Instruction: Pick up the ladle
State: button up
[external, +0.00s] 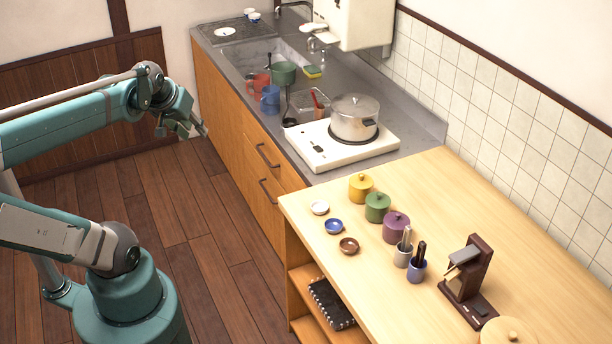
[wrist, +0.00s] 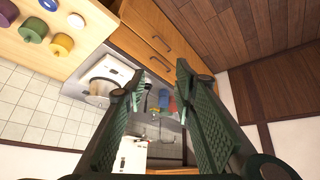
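The ladle (external: 290,121) is dark, with a thin handle rising toward the sink. In the external view its bowl rests on the grey counter, left of the white stove. My gripper (external: 198,127) is in the air over the floor, left of the counter and well apart from the ladle. In the wrist view my gripper (wrist: 160,72) is open, with nothing between its two green fingers. The ladle is small and hard to make out there, close to the left finger's edge.
A lidded pot (external: 354,118) stands on the white stove (external: 343,151). A blue cup (external: 270,99), a red cup (external: 257,84), a green pot (external: 284,73) and a clear container (external: 310,101) crowd the sink area. Coloured canisters stand on the wooden table (external: 440,205).

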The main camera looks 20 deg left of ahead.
jog(key=w+d+r+n+g+p, duration=0.1)
jog(key=w+r+n, duration=0.2)
jog(key=w, duration=0.8)
jog(key=w+r+n+g+p, duration=0.1)
jog(key=w+r+n, duration=0.2)
jog(key=w, duration=0.8)
jog(key=w+d+r+n+g+p, duration=0.1)
jog(key=w+r+n, duration=0.15)
jog(key=w, duration=0.95)
jog(key=w+d+f+n+g, duration=0.1)
jog(key=w+f+n, duration=0.1)
jog(key=w+f, duration=0.5)
jog(key=w+d+f+n+g+p, duration=0.1)
jog(key=w+f+n, duration=0.2)
jog(key=w, duration=0.9)
jog(key=w+d+f+n+g+p, duration=0.1)
jog(key=w+f+n, duration=0.2)
jog(key=w+f, duration=0.6)
jog(key=shift+w+f+n+g, duration=0.15)
jog(key=shift+w+f+g, duration=0.05)
jog(key=shift+f, duration=0.25)
jog(key=shift+w+f+n+g, duration=0.1)
jog(key=shift+w+f+g, duration=0.1)
jog(key=shift+f, duration=0.2)
jog(key=shift+w+f, duration=0.15)
jog(key=shift+f, duration=0.3)
jog(key=shift+f, duration=0.1)
jog(key=shift+f, duration=1.15)
jog(key=shift+f, duration=0.1)
